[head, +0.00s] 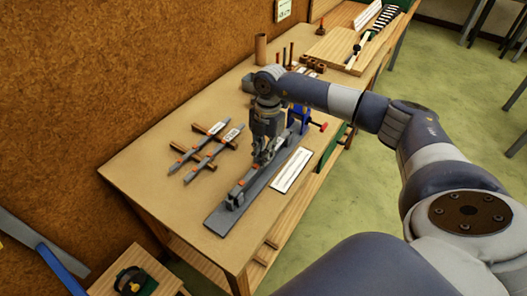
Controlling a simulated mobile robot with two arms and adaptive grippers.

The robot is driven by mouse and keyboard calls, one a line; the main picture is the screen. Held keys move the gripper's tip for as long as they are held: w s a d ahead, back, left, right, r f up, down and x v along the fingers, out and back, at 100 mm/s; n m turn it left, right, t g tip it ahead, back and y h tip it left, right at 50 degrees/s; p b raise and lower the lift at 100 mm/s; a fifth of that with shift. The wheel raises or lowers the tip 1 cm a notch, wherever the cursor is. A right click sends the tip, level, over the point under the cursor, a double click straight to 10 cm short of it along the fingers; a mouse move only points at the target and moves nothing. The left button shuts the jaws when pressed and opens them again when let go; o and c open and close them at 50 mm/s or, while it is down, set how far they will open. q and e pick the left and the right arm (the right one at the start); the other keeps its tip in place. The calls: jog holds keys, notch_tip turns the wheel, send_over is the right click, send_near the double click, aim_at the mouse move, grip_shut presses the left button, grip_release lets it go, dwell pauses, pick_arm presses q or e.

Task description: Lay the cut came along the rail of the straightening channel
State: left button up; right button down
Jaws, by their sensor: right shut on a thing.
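The straightening channel (224,215) is a long dark grey bar on the workbench, running diagonally, with a raised rail and small orange-red parts along it. My right gripper (263,155) points down over the middle of the channel. It is shut on a thin grey piece, apparently the cut came. The came is hard to tell apart from the rail, and the fingers partly hide it. I cannot tell whether it touches the rail. My left gripper is not in view.
A white strip (291,170) lies right of the channel. A blue vise (298,115) with a red handle stands at its far end. Labelled tools (205,150) lie left. A brown cylinder (260,48) and wooden boards (335,47) stand farther back. The bench's near-left top is clear.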

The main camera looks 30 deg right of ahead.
jog(key=shift+f, duration=0.3)
dwell(0.5)
jog(key=c, duration=1.5)
grip_release()
jog(key=r, duration=0.4)
jog(key=d+r, duration=0.1)
jog(key=r, duration=0.7)
jog(key=shift+w+d, duration=0.2)
jog(key=shift+w, duration=0.05)
